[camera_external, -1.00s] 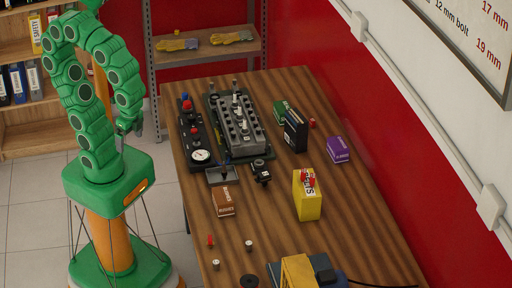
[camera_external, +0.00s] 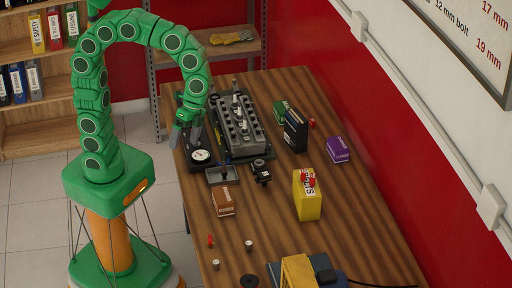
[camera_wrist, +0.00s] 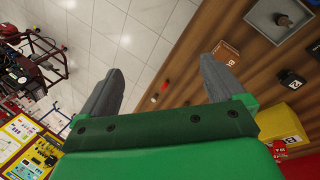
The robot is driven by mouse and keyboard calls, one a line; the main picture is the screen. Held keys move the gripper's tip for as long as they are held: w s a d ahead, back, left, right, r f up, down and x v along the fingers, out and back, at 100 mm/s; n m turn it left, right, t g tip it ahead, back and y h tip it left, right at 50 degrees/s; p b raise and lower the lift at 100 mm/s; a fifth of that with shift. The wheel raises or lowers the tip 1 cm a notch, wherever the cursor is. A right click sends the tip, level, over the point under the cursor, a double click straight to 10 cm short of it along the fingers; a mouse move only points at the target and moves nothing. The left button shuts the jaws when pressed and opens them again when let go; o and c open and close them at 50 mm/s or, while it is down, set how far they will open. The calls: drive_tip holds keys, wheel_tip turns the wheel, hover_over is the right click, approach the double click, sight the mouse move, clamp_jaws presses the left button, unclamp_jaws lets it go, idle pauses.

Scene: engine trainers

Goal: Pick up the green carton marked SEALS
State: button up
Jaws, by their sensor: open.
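The green carton (camera_external: 280,110) stands on the far right part of the wooden table, partly hidden behind a black box. Its marking is too small to read. My gripper (camera_external: 187,136) is above the table's left edge, by the dial gauge, well to the left of the carton. In the wrist view my gripper (camera_wrist: 165,85) has its two grey fingers wide apart with nothing between them. The green carton does not show in the wrist view.
A black box (camera_external: 296,132) stands right in front of the carton. The engine block (camera_external: 238,125) lies between my gripper and the carton. A purple box (camera_external: 338,149), a yellow box (camera_external: 308,205) and a brown box (camera_external: 223,202) stand nearer.

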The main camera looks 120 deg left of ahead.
drive_tip(key=w+a+f+m+t+h, duration=0.1)
drive_tip(key=w+a, duration=0.4)
drive_tip(key=a, duration=0.4)
drive_tip(key=w+a+f+t+h, duration=0.1)
drive_tip(key=w+a+t, duration=0.1)
drive_tip(key=w+a, duration=0.45)
drive_tip(key=w+a+f+m+t+h, duration=0.1)
drive_tip(key=w+a, duration=0.3)
drive_tip(key=a, duration=0.6)
drive_tip(key=m+t, duration=0.3)
drive_tip(key=t, duration=0.3)
hover_over(283, 106)
drive_tip(key=f, duration=1.1)
drive_tip(key=shift+d+f, duration=0.25)
drive_tip(key=shift+f, duration=0.1)
drive_tip(key=s+a+f+t, duration=0.1)
drive_tip(key=s+a+f, duration=0.35)
drive_tip(key=s, duration=0.25)
drive_tip(key=shift+w+a+r+x, duration=0.1)
drive_tip(key=shift+w+x, duration=0.05)
drive_tip(key=shift+x, duration=1)
drive_tip(key=shift+w+a+r+x, duration=0.1)
drive_tip(key=shift+x, duration=1.05)
drive_tip(key=shift+w+a+r+x, duration=0.1)
drive_tip(key=shift+w+x, duration=0.05)
drive_tip(key=shift+x, duration=1)
drive_tip(key=shift+d, duration=0.1)
drive_tip(key=c, duration=1.4)
